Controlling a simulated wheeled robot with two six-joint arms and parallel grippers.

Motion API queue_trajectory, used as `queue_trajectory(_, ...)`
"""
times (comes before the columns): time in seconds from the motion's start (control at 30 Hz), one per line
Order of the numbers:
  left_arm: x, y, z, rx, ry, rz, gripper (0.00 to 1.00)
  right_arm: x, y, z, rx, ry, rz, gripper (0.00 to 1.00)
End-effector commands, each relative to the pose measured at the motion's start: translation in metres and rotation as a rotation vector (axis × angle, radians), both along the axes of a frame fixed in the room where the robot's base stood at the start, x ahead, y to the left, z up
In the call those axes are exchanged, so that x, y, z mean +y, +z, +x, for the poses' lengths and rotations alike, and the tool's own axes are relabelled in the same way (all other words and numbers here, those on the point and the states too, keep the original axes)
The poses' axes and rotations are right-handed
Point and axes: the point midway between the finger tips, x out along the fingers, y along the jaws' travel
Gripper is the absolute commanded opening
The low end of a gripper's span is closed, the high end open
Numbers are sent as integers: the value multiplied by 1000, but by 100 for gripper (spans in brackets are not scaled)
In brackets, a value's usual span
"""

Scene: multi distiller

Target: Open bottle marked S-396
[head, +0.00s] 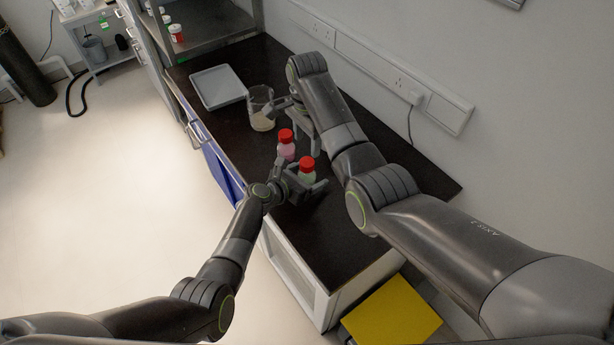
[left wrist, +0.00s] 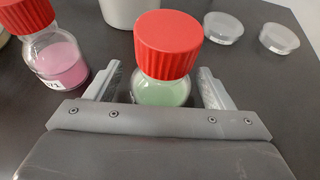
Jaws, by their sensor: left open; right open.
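A bottle of pale green liquid with a red screw cap (head: 307,164) stands upright on the dark bench. It also shows in the left wrist view (left wrist: 168,45), with its cap on and no label visible. My left gripper (head: 303,180) is open, its fingers on either side of this bottle below the cap. My right gripper (head: 284,118) is open and empty, beside the glass beaker.
The glass beaker (head: 261,112) holds a pale substance. A grey tray (head: 218,88) lies farther back on the bench (head: 330,235). Two small translucent round containers (left wrist: 223,28) (left wrist: 279,38) and a whitish vessel (left wrist: 128,12) are behind the green bottle. The bench's near end is clear.

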Motion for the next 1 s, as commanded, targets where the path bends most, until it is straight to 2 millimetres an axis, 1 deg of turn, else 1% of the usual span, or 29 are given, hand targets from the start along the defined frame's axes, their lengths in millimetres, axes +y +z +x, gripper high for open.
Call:
queue_trajectory(0.17, 0, 0, 0, 0, 0, 0, 75, 0, 0, 0, 0, 0, 0, 53)
queue_trajectory(0.67, 0, 0, 0, 0, 0, 0, 10, 0, 0, 0, 0, 0, 0, 53)
queue_trajectory(0.73, 0, 0, 0, 0, 0, 0, 1, 0, 0, 0, 0, -1, 0, 46)
queue_trajectory(0.77, 0, 0, 0, 0, 0, 0, 0, 0, 0, 0, 0, -4, 0, 44)
queue_trajectory(0.87, 0, 0, 0, 0, 0, 0, 0, 0, 0, 0, 0, -37, 0, 44)
queue_trajectory(1.0, 0, 0, 0, 0, 0, 0, 0, 0, 0, 0, 0, -170, 0, 44)
